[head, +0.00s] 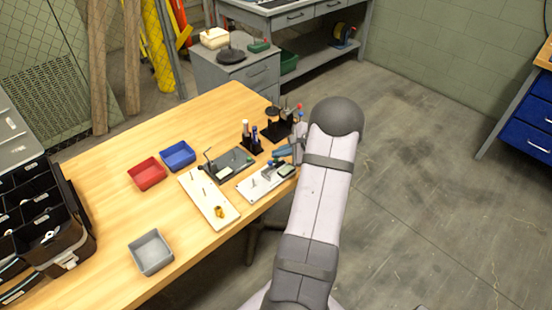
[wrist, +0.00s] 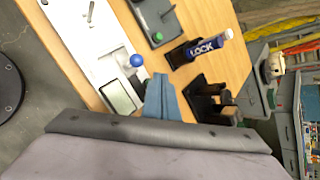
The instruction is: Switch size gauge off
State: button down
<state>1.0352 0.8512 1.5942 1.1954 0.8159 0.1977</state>
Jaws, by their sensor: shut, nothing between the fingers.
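A white board (head: 253,190) lies at the table's right edge, and it also shows in the wrist view (wrist: 82,35). It carries a grey rectangular screen or plate (wrist: 122,91) and a blue ball knob (wrist: 137,60). This looks like the size gauge, but no label is readable. Whether it is on or off cannot be told. My gripper (wrist: 160,85), with blue fingers, is shut and empty. In the wrist view its tips appear just right of the knob and plate; contact cannot be told. In the head view my gripper (head: 282,151) is partly hidden by my arm.
A dark board (head: 228,165) with a green button (wrist: 158,35), a blue-labelled bottle (wrist: 200,48) and a black stand (wrist: 208,100) are close by. Red (head: 147,174), blue (head: 178,156) and grey (head: 150,252) bins stand left.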

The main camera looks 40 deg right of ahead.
jog(key=shift+r, duration=0.35)
jog(key=shift+r, duration=0.15)
notch_tip(320, 180, up, 6)
jog(key=p, duration=0.4)
dwell(0.3)
